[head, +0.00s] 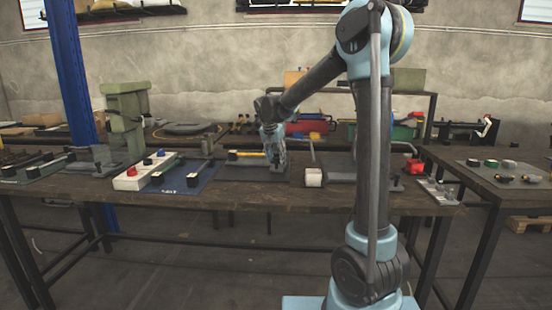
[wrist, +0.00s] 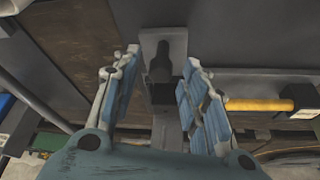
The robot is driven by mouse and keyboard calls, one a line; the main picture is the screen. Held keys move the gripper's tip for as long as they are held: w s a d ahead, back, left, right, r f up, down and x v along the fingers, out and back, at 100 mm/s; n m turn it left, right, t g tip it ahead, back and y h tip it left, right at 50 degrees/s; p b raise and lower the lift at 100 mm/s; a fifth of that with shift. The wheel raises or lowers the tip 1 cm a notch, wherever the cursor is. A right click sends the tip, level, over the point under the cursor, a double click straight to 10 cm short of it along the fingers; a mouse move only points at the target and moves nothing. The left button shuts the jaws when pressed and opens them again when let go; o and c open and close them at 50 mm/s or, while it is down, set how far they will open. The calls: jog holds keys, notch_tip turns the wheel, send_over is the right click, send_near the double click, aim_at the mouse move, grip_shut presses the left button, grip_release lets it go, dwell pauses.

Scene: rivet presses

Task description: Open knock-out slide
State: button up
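My gripper (head: 277,160) points down over the right end of a grey plate (head: 240,173) on the workbench. In the wrist view my gripper (wrist: 161,58) is open, with its two blue-padded fingers apart. Between the fingertips is a grey metal bar (wrist: 176,42) carrying a dark upright knob or handle (wrist: 160,66), probably the knock-out slide. I see no clear finger contact with the knob. A yellow rod (wrist: 258,104) with a black end block (wrist: 303,101) lies beside the bar. The yellow rod also shows in the head view (head: 250,154). My gripper hides the slide in the head view.
A blue mat (head: 186,181) and a white control box (head: 140,178) with coloured buttons stand left on the bench (head: 100,193). A green press (head: 124,112) rises behind them. A pale block (head: 313,178) with a dark bar lies close to the right. A side table (head: 490,175) holds small parts.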

grip_shut()
jog(key=s, duration=1.2)
jog(key=shift+a, duration=0.25)
jog(key=shift+o, duration=0.6)
grip_release()
jog(key=shift+r, duration=0.1)
jog(key=v, duration=1.1)
jog(key=shift+r, duration=0.3)
jog(key=shift+s, duration=0.15)
